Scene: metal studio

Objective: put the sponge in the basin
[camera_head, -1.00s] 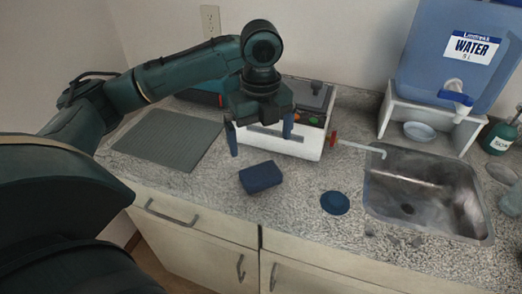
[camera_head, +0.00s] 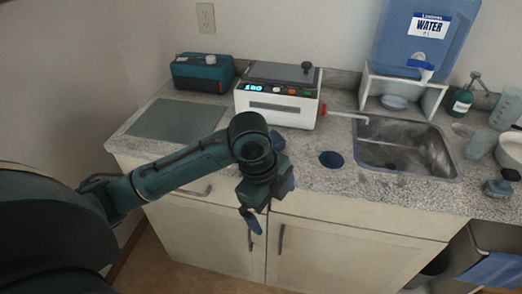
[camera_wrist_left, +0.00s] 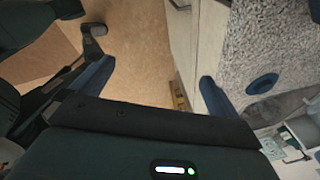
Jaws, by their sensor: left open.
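A dark blue block, which I take for the sponge (camera_head: 278,141), lies on the speckled counter near its front edge. My left wrist partly hides it in the head view, and I cannot make it out in the left wrist view. The basin (camera_head: 405,150) is a metal sink set into the counter, right of the sponge. My left gripper (camera_head: 268,207) is open and empty, in front of the cabinet doors and below the counter edge. Its two spread fingers show in the left wrist view (camera_wrist_left: 152,85), with floor between them. My right gripper is out of view.
A dark blue disc (camera_head: 331,159) lies between sponge and basin. A white device (camera_head: 275,106) with a thin spout stands behind. A water container (camera_head: 415,45) on a white stand (camera_head: 364,95) is behind the basin. A green bottle (camera_head: 460,101) and cups are at right.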

